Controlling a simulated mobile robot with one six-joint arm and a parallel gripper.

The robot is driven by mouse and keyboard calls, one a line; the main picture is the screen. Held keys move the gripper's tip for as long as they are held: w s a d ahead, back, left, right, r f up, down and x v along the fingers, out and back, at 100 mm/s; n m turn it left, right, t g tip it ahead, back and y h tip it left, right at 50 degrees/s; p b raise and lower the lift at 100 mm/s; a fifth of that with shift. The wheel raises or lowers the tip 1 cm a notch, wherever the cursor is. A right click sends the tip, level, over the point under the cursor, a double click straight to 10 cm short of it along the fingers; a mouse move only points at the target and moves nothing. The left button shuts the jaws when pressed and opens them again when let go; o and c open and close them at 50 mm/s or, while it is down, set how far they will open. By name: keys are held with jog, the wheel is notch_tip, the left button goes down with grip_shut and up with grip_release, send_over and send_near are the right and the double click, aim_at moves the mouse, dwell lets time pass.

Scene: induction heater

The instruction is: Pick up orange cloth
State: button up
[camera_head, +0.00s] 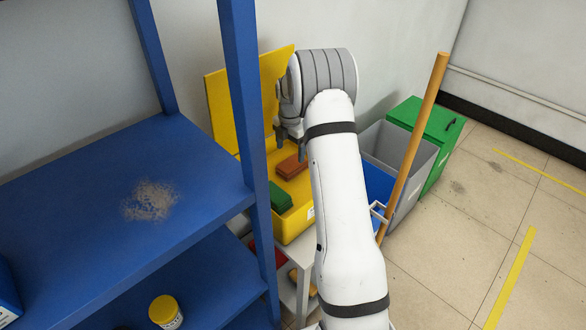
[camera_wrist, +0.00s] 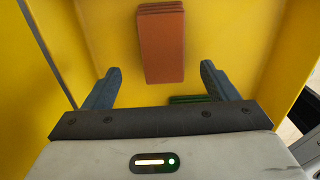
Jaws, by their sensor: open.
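The orange cloth (camera_head: 292,166) is a folded brownish-orange stack inside a yellow open box (camera_head: 293,229). In the wrist view the orange cloth (camera_wrist: 161,44) lies ahead of and between the two fingers, apart from them. A green cloth (camera_head: 280,197) lies beside it in the box; only a strip of the green cloth (camera_wrist: 190,99) shows behind my gripper in the wrist view. My gripper (camera_head: 290,146) is above the box, fingers pointing down. In the wrist view my gripper (camera_wrist: 160,78) is open and empty, its fingers wide apart.
The yellow lid (camera_head: 222,108) stands raised behind the box. A blue shelf (camera_head: 90,200) with a dirt patch (camera_head: 150,201) is at left. A grey bin (camera_head: 425,157), a green bin (camera_head: 432,118) and a wooden pole (camera_head: 413,145) stand at right. Open floor lies farther right.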

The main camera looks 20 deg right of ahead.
aim_at(293, 162)
jog(key=f, duration=0.6)
jog(key=shift+s+d+f, duration=0.2)
jog(key=shift+d+f, duration=0.2)
jog(key=shift+c, duration=0.6)
jog(key=c, duration=0.9)
jog(key=shift+r, duration=0.1)
jog(key=shift+c, duration=0.2)
notch_tip(293, 162, up, 10)
jog(key=shift+f, duration=0.1)
